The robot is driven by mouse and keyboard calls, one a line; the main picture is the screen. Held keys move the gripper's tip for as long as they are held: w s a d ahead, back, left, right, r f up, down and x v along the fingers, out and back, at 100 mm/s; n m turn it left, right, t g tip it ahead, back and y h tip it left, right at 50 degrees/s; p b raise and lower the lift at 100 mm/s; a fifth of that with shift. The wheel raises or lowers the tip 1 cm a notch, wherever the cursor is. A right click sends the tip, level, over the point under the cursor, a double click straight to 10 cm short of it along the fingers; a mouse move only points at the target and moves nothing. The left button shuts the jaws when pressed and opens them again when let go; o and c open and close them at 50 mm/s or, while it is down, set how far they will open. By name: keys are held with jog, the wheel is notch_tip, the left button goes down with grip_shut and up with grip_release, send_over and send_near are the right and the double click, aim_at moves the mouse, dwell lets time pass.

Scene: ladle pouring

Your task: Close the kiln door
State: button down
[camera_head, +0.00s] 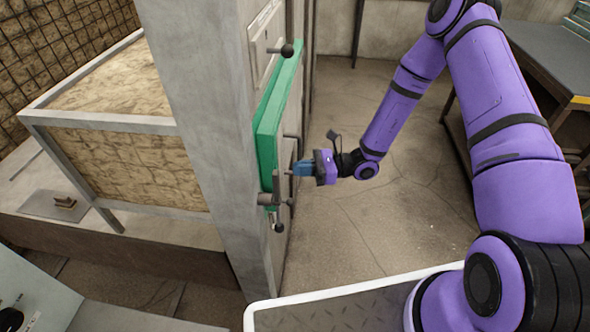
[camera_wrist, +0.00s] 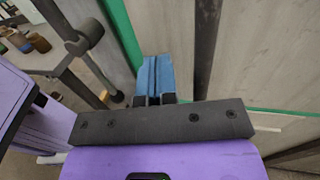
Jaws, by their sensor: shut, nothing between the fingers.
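The kiln door (camera_head: 268,130) has a thick green edge and a grey face. It stands upright in the head view, roughly parallel to the grey kiln front (camera_head: 205,90); I cannot tell if a gap remains between them. My gripper (camera_head: 296,168) is at the outer face of the door, low down, with blue fingers pointing at it. The fingers are together and empty. In the wrist view the blue fingers (camera_wrist: 153,80) are close to the grey door face (camera_wrist: 260,55); contact is not clear. A green strip (camera_wrist: 122,30) runs beside them.
A stone-patterned block in a grey frame (camera_head: 125,165) is left of the kiln front. A dark table (camera_head: 550,60) stands at the back right. The floor (camera_head: 350,220) right of the door is clear.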

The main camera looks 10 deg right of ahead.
jog(key=s+d, duration=0.3)
jog(key=d, duration=0.8)
jog(key=s+d+r+n+g+h, duration=0.15)
jog(key=s+r+n+h, duration=0.35)
jog(key=r, duration=0.6)
jog(key=s+r+n+g+h, duration=0.3)
jog(key=r+n+h, duration=0.3)
jog(key=r, duration=0.6)
jog(key=s+d+r+n+t+h, duration=0.3)
jog(key=s+r+n+t, duration=0.1)
jog(key=s+r, duration=0.3)
jog(key=s+d+r+n+t+h, duration=0.3)
jog(key=s+r+t+h, duration=0.1)
jog(key=s+r, duration=0.4)
notch_tip(320, 180, up, 2)
jog(key=shift+d+r+n+t, duration=0.1)
jog(key=shift+d+n+t, duration=0.15)
jog(key=shift+n+t, duration=0.15)
